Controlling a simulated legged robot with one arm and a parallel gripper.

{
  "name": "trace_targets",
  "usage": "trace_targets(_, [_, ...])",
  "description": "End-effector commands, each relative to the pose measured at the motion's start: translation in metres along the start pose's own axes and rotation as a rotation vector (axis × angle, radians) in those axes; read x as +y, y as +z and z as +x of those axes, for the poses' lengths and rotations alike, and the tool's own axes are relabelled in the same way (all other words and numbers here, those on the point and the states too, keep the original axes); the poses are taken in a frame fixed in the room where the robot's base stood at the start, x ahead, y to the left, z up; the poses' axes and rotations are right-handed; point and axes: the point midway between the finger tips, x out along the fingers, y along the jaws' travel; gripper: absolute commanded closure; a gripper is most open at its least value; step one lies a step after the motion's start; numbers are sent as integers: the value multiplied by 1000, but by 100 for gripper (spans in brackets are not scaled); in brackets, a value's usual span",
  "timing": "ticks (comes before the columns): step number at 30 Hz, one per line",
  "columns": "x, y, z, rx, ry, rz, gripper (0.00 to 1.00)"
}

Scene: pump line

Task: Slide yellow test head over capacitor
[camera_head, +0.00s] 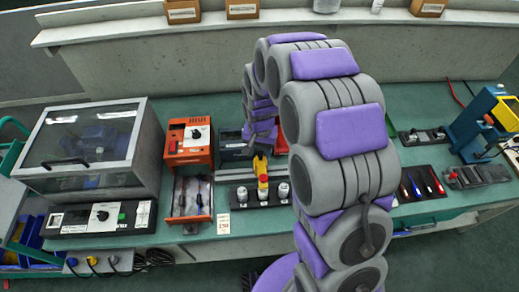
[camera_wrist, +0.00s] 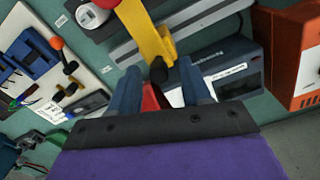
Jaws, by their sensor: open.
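The yellow test head (camera_head: 262,168) with a red part stands above the middle of a black block in the head view. In the wrist view the yellow test head (camera_wrist: 146,30) extends from near my fingers towards the top edge, its black end close to the gap between them. Silver capacitors sit in a row on the block: a left one (camera_head: 242,195) and a right one (camera_head: 283,190); one shows in the wrist view (camera_wrist: 92,15). The middle one is partly hidden under the test head. Contact is unclear.
A clear-lidded case (camera_head: 90,150) is farther left. A dark box (camera_wrist: 222,67) lies close to my fingers. Screwdrivers lie on a black tray (camera_head: 422,185) at right.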

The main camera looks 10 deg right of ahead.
Motion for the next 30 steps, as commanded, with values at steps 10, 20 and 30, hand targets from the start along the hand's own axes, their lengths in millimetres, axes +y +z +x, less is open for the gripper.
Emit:
trace_targets(10, [0, -1, -45, 3, -1, 0, 52])
trace_targets(20, [-2, -1, -120, 5, -1, 0, 52])
trace_targets(30, [-2, -1, -168, 1, 1, 1, 52])
